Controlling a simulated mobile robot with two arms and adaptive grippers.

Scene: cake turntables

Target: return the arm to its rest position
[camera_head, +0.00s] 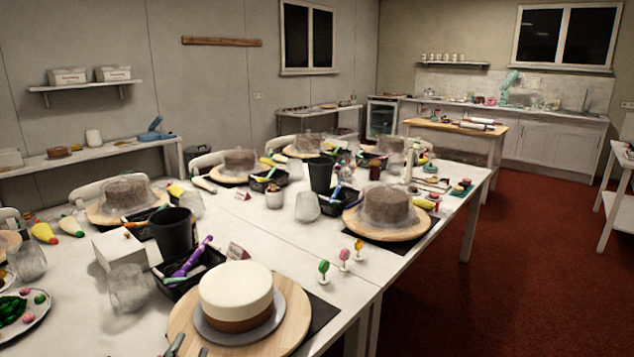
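My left gripper (188,349) shows only as two dark fingertips at the bottom edge of the head view. The tips are apart with nothing between them; the rest of it is cut off by the frame. They are over the near left part of a round wooden turntable (290,322). On this turntable a cake (237,291) with white top and brown lower side stands upright on a grey disc (279,318). The fingertips appear apart from the cake. My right gripper is not in view.
The long white table (335,283) is crowded. Close by are a black tray (190,282) with tools, a glass (129,287), a black bin (173,233), a white box (120,250) and cake pops (344,255). Another covered cake (386,206) stands farther back. Red floor (530,270) is clear at right.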

